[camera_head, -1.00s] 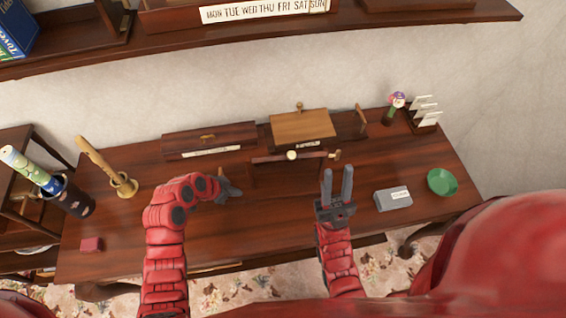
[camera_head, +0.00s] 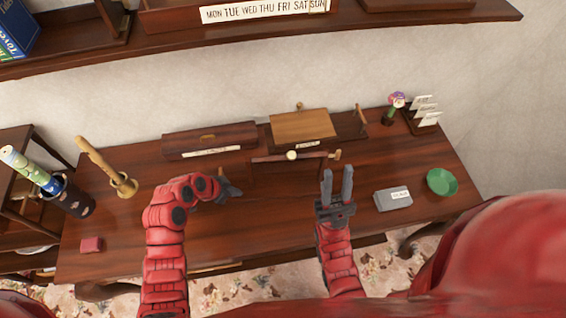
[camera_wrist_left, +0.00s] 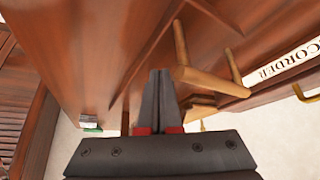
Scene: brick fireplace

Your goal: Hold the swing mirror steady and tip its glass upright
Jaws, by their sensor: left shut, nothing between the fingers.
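A dark wooden frame with a brass knob on its top bar (camera_head: 272,159) stands at the middle of the desk; I take it for the swing mirror. I cannot make out its glass or the glass's tilt. My left gripper (camera_head: 235,192) is shut and empty, just left of the frame. Its closed fingers (camera_wrist_left: 161,75) show in the left wrist view, with dark wood and light wooden rods close by; I cannot tell whether they touch. My right gripper (camera_head: 337,170) is open and empty, pointing away from me, in front of the frame's right end.
Behind stand a long dark box (camera_head: 208,139) and a recorder with a light wooden lid (camera_head: 300,125). To the right are a grey box (camera_head: 393,199), a green dish (camera_head: 441,182) and a card rack (camera_head: 422,117). At left are a brass holder (camera_head: 125,186) and small red block (camera_head: 91,245).

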